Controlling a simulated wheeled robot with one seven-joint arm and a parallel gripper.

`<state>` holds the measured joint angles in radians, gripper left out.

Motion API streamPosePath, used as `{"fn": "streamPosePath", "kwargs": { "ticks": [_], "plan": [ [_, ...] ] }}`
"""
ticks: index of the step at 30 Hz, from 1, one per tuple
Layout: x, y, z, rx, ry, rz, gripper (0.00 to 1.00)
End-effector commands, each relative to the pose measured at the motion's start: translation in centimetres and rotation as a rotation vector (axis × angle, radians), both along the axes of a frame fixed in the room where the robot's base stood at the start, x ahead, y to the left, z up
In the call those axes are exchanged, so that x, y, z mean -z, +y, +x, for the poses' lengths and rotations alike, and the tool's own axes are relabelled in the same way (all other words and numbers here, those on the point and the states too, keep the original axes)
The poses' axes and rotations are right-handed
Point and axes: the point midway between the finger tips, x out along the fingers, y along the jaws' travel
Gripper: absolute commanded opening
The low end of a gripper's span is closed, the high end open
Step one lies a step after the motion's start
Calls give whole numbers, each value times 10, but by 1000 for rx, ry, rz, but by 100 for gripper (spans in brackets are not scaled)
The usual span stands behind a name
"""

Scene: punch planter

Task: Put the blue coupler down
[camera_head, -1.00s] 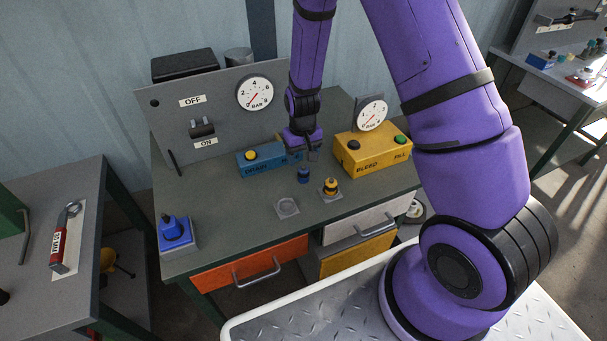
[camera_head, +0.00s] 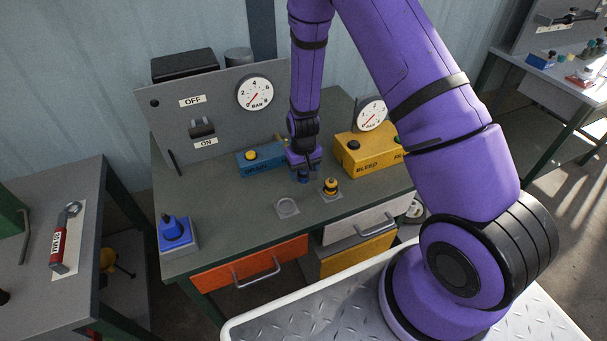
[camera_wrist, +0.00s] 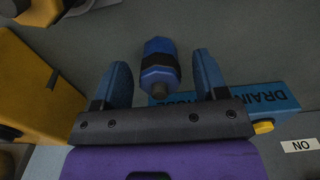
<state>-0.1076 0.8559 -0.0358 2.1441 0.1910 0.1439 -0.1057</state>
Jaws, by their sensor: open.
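The blue coupler (camera_wrist: 157,62), a small blue piece with a black band, shows between my fingers in the wrist view. There is a visible gap on each side of it. In the head view the coupler (camera_head: 303,178) is on the grey-green table, partly hidden under my gripper (camera_head: 304,170). My gripper (camera_wrist: 162,70) is open, with its two blue fingers on either side of the coupler. I cannot tell from the pictures whether a finger touches it.
A yellow coupler (camera_head: 330,187) stands on a square pad just right. An empty round-marked pad (camera_head: 287,207) lies in front. The blue DRAIN box (camera_head: 256,163) and yellow BLEED box (camera_head: 362,158) stand close behind. A blue knobbed fixture (camera_head: 174,231) is at the left corner.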

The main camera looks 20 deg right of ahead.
Motion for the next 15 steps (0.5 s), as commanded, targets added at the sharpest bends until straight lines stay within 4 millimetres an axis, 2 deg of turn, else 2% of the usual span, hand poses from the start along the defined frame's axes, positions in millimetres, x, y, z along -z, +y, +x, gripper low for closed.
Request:
{"fn": "streamPosePath", "kwargs": {
  "ticks": [1,6,7,10,14,15],
  "plan": [
    [0,0,0,0,0,0,59],
    [0,0,0,0,0,0,20],
    [0,0,0,0,0,0,16],
    [0,0,0,0,1,0,10],
    [0,0,0,0,1,0,10],
    [0,0,0,0,1,0,6]
  ]
}}
